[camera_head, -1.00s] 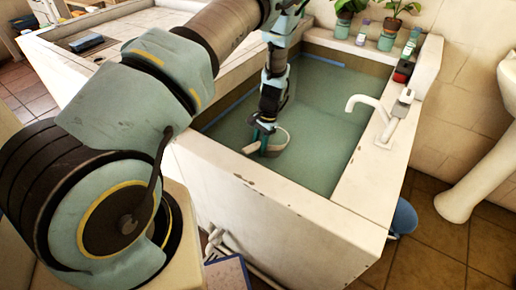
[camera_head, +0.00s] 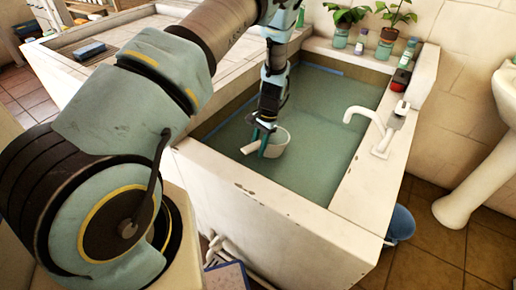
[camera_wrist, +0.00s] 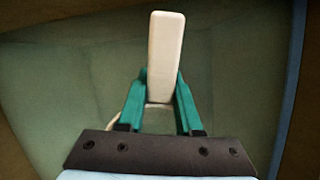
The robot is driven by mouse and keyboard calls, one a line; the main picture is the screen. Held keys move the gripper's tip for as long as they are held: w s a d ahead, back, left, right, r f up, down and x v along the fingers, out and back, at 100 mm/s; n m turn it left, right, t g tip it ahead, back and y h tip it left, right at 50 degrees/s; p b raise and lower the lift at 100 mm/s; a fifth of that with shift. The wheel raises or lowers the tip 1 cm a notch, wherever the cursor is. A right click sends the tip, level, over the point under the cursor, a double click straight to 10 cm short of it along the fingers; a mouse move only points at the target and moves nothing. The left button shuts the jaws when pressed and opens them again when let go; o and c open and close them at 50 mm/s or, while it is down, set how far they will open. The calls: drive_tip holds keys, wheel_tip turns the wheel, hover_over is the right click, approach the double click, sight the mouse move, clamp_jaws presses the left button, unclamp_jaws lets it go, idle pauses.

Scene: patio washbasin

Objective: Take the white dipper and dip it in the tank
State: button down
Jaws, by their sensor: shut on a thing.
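The white dipper (camera_head: 277,142) is a round cup with a short handle, and it is in the tank area in the head view. My gripper (camera_head: 261,148) points down and is shut on its handle. In the wrist view the pale handle (camera_wrist: 166,55) stands between the green fingers of my gripper (camera_wrist: 160,95); most of the cup is hidden there. The tank (camera_head: 285,205) is a white-walled basin with greenish water (camera_head: 325,115). The dipper is inside the tank's walls, close to the near left wall. I cannot tell exactly how its underside meets the water.
A white faucet (camera_head: 378,130) stands on the right rim. Potted plants (camera_head: 388,38), small bottles and a red-and-black item (camera_head: 401,79) stand along the back right rim. A blue bucket (camera_head: 400,223) is on the floor at right. The water right of the dipper is free.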

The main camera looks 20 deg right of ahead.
idle(0.5)
wheel_tip(320, 180, up, 22)
drive_tip(key=h+p, duration=0.1)
drive_tip(key=p, duration=1)
drive_tip(key=shift+r+t+h, duration=0.25)
drive_tip(key=shift+t+h, duration=0.05)
drive_tip(key=shift+h, duration=0.1)
